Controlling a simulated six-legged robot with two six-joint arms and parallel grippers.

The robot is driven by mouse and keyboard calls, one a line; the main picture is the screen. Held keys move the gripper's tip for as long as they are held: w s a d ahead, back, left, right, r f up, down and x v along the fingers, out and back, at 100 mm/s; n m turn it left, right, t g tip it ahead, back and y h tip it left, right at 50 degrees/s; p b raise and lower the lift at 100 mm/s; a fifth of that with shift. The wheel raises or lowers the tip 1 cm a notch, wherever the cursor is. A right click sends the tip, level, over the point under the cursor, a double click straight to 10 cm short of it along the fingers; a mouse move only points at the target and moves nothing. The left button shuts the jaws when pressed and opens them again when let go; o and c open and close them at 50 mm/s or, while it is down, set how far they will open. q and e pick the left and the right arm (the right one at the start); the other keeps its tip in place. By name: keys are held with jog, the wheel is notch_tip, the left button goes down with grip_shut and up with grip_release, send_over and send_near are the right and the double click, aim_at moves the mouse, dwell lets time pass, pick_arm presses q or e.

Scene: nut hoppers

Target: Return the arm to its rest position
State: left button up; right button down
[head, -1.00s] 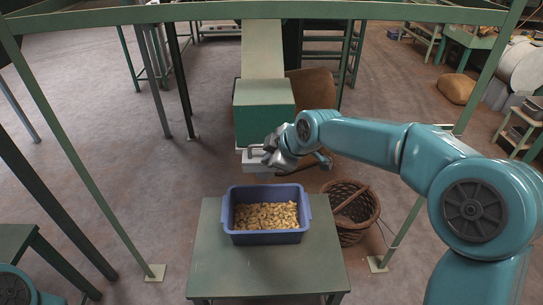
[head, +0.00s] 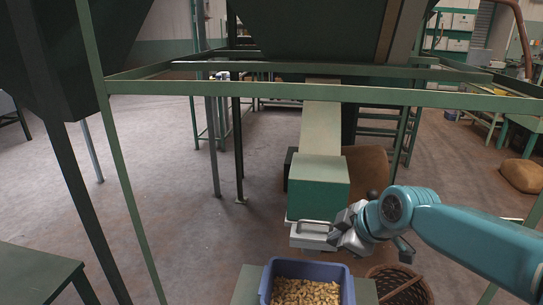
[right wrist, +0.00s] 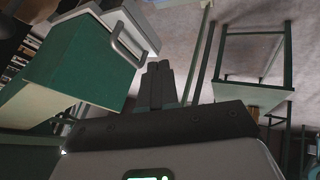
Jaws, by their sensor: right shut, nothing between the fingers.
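My right arm (head: 470,235) reaches in from the right in the head view. My right gripper (head: 342,231) is shut and empty, just right of a pale slide gate with a metal handle (head: 313,225) under a green chute box (head: 318,188). In the right wrist view the closed dark fingers (right wrist: 160,82) point up the picture, beside the handle (right wrist: 128,42) and apart from it in the picture. The green box (right wrist: 70,70) fills the left there. A blue bin (head: 265,285) of nuts (head: 305,292) stands below the chute, cut by the lower edge. My left gripper is out of view.
A wicker basket (head: 412,290) stands on the floor below my right forearm. Green frame posts (head: 130,200) and a crossbar (head: 300,92) surround the chute. A dark hopper (head: 320,30) hangs above. Open floor (head: 200,250) lies to the left.

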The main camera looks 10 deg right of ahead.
jog(key=s+a+f+m+g+p, duration=0.1)
jog(key=s+a+f+m, duration=0.15)
jog(key=f, duration=0.55)
jog(key=s+a+f+m+g+p, duration=0.1)
jog(key=s+f+m+g, duration=0.15)
jog(key=f, duration=0.65)
jog(key=s+a+f+m, duration=0.1)
jog(key=s+f+m, duration=0.15)
jog(key=f, duration=0.55)
jog(key=s+a+f+m+g+p, duration=0.1)
jog(key=s+f+m, duration=0.2)
jog(key=s, duration=0.6)
jog(key=s+a+f+m+g+p, duration=0.1)
jog(key=s+f+m, duration=0.3)
jog(key=s+f, duration=0.4)
jog(key=shift+s+a+f+g+y, duration=0.2)
jog(key=shift+s+a+g+y, duration=0.2)
jog(key=shift+s+a+g, duration=0.35)
jog(key=shift+d, duration=0.1)
